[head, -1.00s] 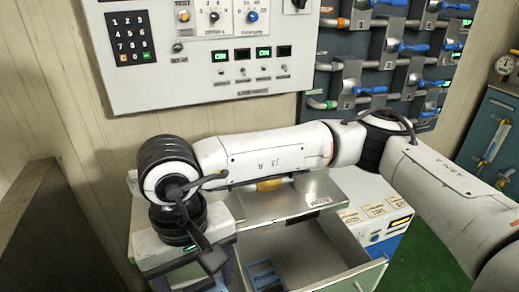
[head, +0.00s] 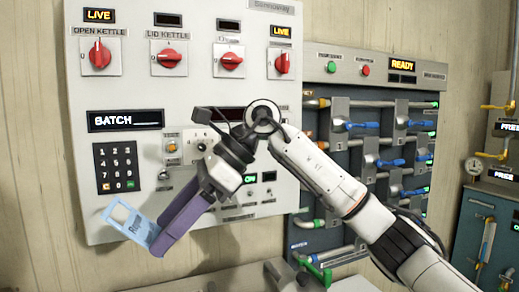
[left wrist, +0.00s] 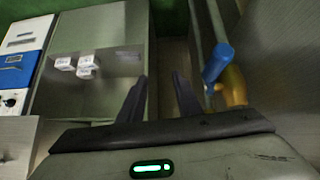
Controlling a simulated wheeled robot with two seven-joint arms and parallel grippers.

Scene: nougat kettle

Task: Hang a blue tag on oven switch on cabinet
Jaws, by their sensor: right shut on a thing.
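My right gripper (head: 168,238) is shut on a light blue tag (head: 128,222) and holds it in front of the lower left of the cabinet. The tag is tilted, with a square opening at its upper end and lettering partly covered by the fingers. The white cabinet (head: 85,170) has a row of red switches; the far-left one (head: 100,56) has a label that seems to read "OPEN KETTLE". Others are the lid kettle switch (head: 172,60), a third (head: 231,62) and a fourth (head: 282,63). My left gripper (left wrist: 160,90) is open and empty in the left wrist view.
A keypad (head: 118,167) sits behind the tag's upper right. A rack with blue-handled levers (head: 385,163) stands right of the cabinet. In the left wrist view, an open drawer (left wrist: 110,95) holds white tags (left wrist: 86,66); a blue handle (left wrist: 217,62) is close on the right.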

